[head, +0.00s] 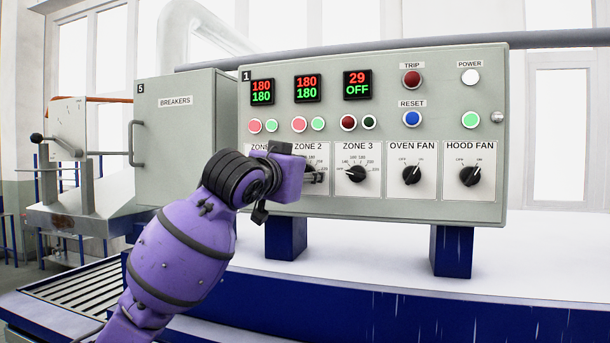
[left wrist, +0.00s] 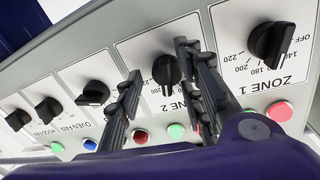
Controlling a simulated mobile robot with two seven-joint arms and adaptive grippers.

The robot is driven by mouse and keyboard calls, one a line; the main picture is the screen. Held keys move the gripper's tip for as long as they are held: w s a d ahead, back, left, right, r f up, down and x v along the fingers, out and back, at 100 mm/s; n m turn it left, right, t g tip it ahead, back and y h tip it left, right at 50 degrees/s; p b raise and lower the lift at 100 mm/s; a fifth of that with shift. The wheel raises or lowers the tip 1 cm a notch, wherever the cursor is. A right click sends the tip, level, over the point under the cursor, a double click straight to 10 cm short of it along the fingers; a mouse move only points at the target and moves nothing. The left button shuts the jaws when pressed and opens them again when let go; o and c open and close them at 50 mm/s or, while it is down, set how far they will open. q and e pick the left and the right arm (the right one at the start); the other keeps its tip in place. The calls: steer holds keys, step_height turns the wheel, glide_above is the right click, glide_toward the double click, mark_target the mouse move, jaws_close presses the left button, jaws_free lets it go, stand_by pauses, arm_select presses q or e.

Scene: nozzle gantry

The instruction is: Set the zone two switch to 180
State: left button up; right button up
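The zone two switch is a black knob (left wrist: 166,71) on a white plate in the left wrist view, where the panel appears upside down. Its light mark points toward the ZONE 2 label, near the middle of its scale. My left gripper (left wrist: 158,60) is open, with one finger on each side of the knob, nearer on the zone one side. I cannot tell whether either finger touches it. In the head view my left gripper (head: 317,172) covers most of the knob. The zone two display (head: 307,88) reads 180 in red and 180 in green. My right gripper is out of view.
The zone one knob (left wrist: 270,45) and zone three knob (head: 357,173) flank the switch. Oven fan (head: 411,174) and hood fan (head: 470,175) knobs are farther right. Lamps and buttons sit above. A breakers cabinet (head: 185,150) stands left of the panel.

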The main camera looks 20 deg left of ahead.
arm_select(q)
steer(key=shift+a, duration=0.1)
steer(key=s+a, duration=0.1)
steer(key=s, duration=1.1)
steer(key=shift+a+r, duration=0.2)
steer(key=shift+a, duration=0.15)
steer(key=shift+w, duration=0.1)
